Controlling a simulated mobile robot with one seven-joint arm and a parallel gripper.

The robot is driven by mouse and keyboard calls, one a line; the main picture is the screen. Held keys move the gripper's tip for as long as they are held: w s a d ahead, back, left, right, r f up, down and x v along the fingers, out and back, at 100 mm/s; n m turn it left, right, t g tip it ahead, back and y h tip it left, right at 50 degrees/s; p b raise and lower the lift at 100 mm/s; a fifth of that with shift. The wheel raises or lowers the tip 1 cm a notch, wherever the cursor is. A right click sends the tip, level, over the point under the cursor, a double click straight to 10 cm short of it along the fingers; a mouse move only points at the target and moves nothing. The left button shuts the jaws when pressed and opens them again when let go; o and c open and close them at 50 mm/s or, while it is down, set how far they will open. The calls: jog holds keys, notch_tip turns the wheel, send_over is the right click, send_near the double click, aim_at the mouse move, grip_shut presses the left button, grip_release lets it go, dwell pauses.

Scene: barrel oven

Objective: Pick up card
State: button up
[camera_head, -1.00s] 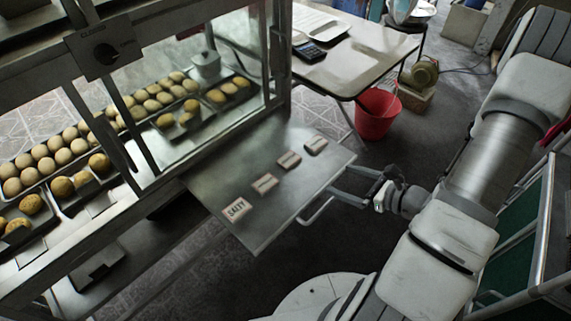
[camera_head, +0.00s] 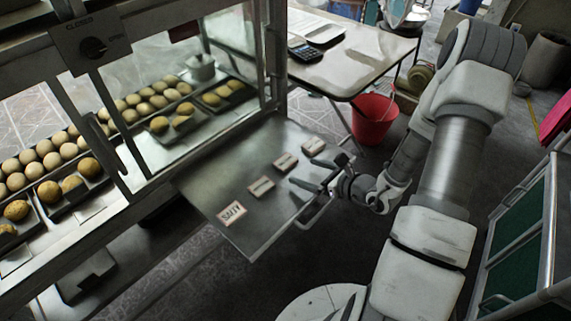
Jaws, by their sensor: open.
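Several small pale cards lie in a row on a grey metal shelf (camera_head: 205,185) in front of the glass case. The nearest card (camera_head: 232,213) has dark lettering that seems to read "SALTY". A second card (camera_head: 261,187) and a third card (camera_head: 286,162) lie farther back. The farthest card (camera_head: 313,146) is close to my gripper's upper finger. The lettering on these is too small to read. My gripper (camera_head: 306,174) is open and empty, its two fingers reaching over the shelf's right edge. I cannot tell how high it is above the shelf.
A glass case with trays of buns (camera_head: 72,187) stands at left. A table (camera_head: 345,62) with a calculator (camera_head: 304,50) is behind, and a red bucket (camera_head: 374,118) is on the floor. A green-panelled frame (camera_head: 520,235) stands at right. A rail runs along the shelf's right edge.

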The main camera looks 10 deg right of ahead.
jog(key=b+x, duration=0.1)
jog(key=x, duration=0.3)
jog(key=shift+w+a+b, duration=0.2)
jog(key=shift+w+b, duration=0.1)
jog(key=shift+w, duration=0.1)
jog(key=c, duration=1.3)
notch_tip(320, 180, up, 5)
jog(key=p, duration=0.2)
jog(key=shift+r+p, duration=0.1)
jog(key=shift+p, duration=0.25)
jog(key=s+d+r+p, duration=0.3)
jog(key=d+r, duration=0.3)
jog(key=d, duration=0.5)
notch_tip(320, 180, up, 20)
jog(key=m+h+p, duration=0.1)
jog(key=p, duration=1.8)
send_over(291, 165)
jog(key=s, duration=0.4)
jog(key=shift+w+a+r+t, duration=0.2)
jog(key=shift+a+t, duration=0.05)
jog(key=shift+t, duration=0.15)
